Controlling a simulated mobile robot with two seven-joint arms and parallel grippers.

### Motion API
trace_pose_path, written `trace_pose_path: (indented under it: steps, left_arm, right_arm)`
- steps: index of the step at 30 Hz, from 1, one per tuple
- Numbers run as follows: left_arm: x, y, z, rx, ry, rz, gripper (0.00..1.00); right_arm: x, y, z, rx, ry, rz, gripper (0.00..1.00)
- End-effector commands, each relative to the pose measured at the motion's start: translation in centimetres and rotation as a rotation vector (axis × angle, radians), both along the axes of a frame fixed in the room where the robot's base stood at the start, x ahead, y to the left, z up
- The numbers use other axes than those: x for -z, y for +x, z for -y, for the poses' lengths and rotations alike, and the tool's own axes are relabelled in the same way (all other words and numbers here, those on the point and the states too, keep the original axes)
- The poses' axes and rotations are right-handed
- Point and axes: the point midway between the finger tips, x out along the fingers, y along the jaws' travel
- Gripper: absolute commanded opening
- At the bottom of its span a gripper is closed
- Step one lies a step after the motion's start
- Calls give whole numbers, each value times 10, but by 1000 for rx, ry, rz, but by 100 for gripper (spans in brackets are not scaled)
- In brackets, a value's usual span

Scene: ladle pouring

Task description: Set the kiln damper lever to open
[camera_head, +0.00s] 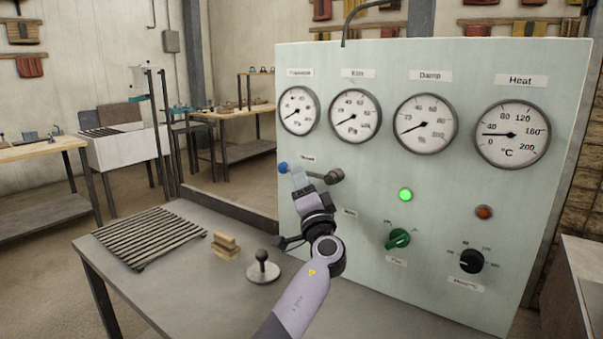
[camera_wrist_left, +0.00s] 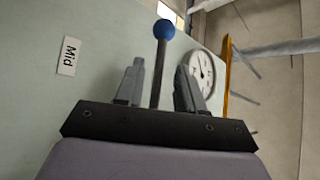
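The damper lever is a thin shaft with a blue ball knob (camera_head: 282,168), mounted on the pale green panel (camera_head: 450,175) by a dark brownish pivot (camera_head: 335,176). The shaft lies roughly level, with the knob to the left. The left wrist view shows the shaft (camera_wrist_left: 158,75) between the two fingers of my left gripper (camera_wrist_left: 159,85), with the blue knob (camera_wrist_left: 163,29) beyond the fingertips. The fingers are apart, with a gap on each side of the shaft. In the head view my left gripper (camera_head: 299,178) covers part of the lever. My right gripper is not in view.
Several dials sit above the lever. A green lamp (camera_head: 405,194), a red lamp (camera_head: 484,212), a green knob (camera_head: 398,238) and a black knob (camera_head: 471,261) sit at right. The bench holds a slatted rack (camera_head: 150,237), a wooden block (camera_head: 225,246) and a ball-topped stand (camera_head: 263,268).

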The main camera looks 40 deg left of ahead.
Motion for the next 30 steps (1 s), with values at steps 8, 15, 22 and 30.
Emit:
trace_pose_path:
  steps: [8,15,22,30]
  left_arm:
    - [-9,12,-17,0,1,-1,38]
    - [-9,12,-18,1,1,0,38]
    - [-9,12,-18,1,1,0,0]
    - [-7,16,-18,2,-17,3,0]
  right_arm:
    - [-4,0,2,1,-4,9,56]
    - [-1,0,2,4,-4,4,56]
    - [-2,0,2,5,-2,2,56]
    - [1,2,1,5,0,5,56]
